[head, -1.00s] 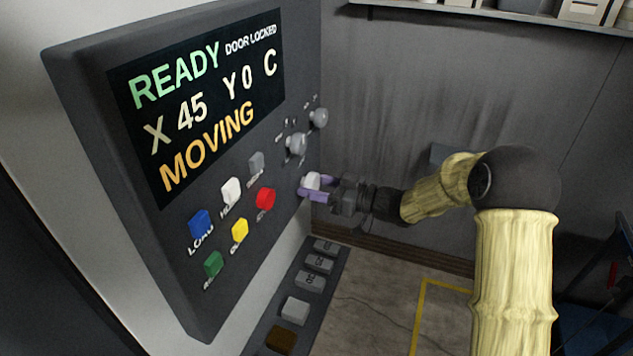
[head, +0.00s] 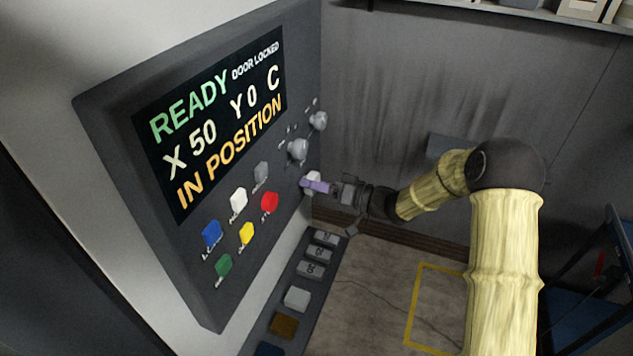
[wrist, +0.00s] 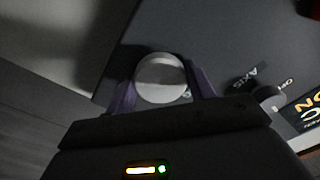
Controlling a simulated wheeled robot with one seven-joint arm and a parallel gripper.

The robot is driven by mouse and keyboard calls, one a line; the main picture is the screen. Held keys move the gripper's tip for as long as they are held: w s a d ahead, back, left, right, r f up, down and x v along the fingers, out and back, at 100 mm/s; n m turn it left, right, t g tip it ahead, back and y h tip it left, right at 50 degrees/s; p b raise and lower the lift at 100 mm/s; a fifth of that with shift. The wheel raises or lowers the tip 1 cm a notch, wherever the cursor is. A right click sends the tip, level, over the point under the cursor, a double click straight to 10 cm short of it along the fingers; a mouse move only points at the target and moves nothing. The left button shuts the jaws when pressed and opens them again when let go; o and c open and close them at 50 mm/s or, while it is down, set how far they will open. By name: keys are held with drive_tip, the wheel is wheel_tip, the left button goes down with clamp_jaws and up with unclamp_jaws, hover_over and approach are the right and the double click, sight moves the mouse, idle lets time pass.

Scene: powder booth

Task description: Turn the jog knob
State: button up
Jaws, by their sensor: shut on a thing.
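The jog knob (wrist: 160,78) is a pale round knob low on the right side of the dark control panel (head: 180,275). In the wrist view it sits between the two purple fingers of my gripper (wrist: 161,88), which are shut on it. In the head view my gripper (head: 314,186) reaches the panel from the right and its fingers hide most of the knob. The panel's screen (head: 215,125) reads READY, DOOR LOCKED, X 50, Y 0 C and IN POSITION.
Two grey knobs (head: 298,150) are above the jog knob. Blue, white, grey, green, yellow and red buttons (head: 270,202) lie to its left. Below is a strip with several blocks (head: 297,298).

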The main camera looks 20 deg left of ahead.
drive_tip(key=o, duration=1)
drive_tip(key=shift+c, duration=0.2)
drive_tip(key=shift+d, duration=0.1)
drive_tip(key=s+d+b, duration=0.1)
drive_tip(key=d+b, duration=0.5)
drive_tip(key=d, duration=1.1)
drive_tip(key=shift+s+d, duration=0.15)
